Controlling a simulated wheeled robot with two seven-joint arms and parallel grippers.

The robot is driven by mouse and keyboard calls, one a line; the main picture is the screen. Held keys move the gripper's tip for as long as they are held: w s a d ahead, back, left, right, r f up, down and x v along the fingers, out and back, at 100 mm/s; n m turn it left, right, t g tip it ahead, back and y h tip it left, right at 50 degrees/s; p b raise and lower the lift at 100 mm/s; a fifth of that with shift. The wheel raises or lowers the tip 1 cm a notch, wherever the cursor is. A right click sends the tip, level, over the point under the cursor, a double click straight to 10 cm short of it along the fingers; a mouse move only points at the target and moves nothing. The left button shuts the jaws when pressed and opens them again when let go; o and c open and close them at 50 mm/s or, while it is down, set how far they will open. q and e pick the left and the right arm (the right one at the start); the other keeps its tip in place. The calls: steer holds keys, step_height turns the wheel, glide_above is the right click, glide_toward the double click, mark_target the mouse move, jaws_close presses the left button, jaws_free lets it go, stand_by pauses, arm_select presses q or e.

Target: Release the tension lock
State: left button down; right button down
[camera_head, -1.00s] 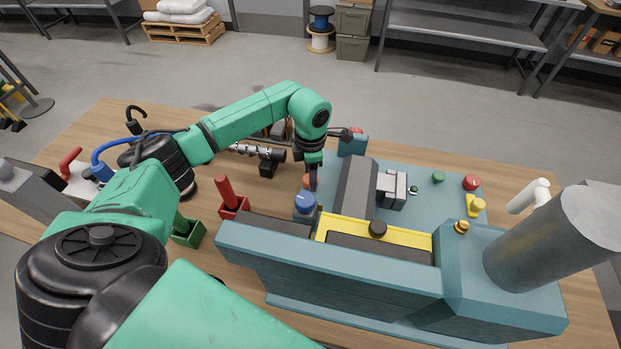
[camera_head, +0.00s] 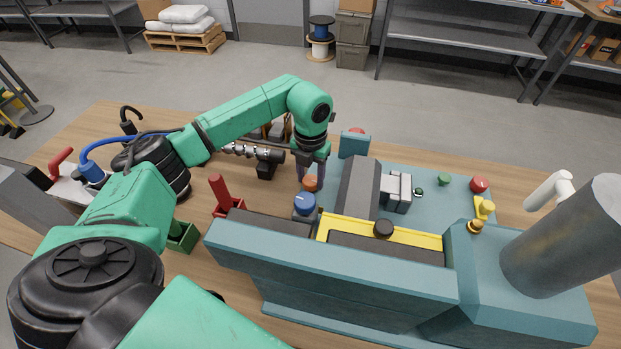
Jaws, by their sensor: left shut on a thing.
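A teal machine (camera_head: 340,262) with a yellow-edged slot (camera_head: 420,237) stands on the wooden table. A blue knob (camera_head: 305,203) sits at its left end, and a small orange knob (camera_head: 310,183) is just behind it. My left gripper (camera_head: 310,175) points down at the orange knob and appears shut on it; the fingertips partly hide the contact. The blue knob is in front of the gripper, apart from it. I cannot tell which part is the tension lock. My right gripper is not in view.
A red handle (camera_head: 219,192) stands left of the machine, near a green holder (camera_head: 181,236). Red (camera_head: 480,184) and green (camera_head: 444,179) buttons and a grey cylinder (camera_head: 570,245) are at the right.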

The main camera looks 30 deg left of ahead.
mark_target(311, 180)
arm_select(q)
steer(key=shift+r+n, duration=0.1)
steer(key=shift+n, duration=1)
steer(key=shift+w, duration=0.1)
steer(key=shift+c, duration=1.5)
jaws_free()
steer(key=shift+b, duration=0.3)
step_height(311, 180, up, 15)
steer(key=b, duration=0.1)
steer(key=shift+f+b, duration=0.2)
steer(key=shift+b, duration=0.1)
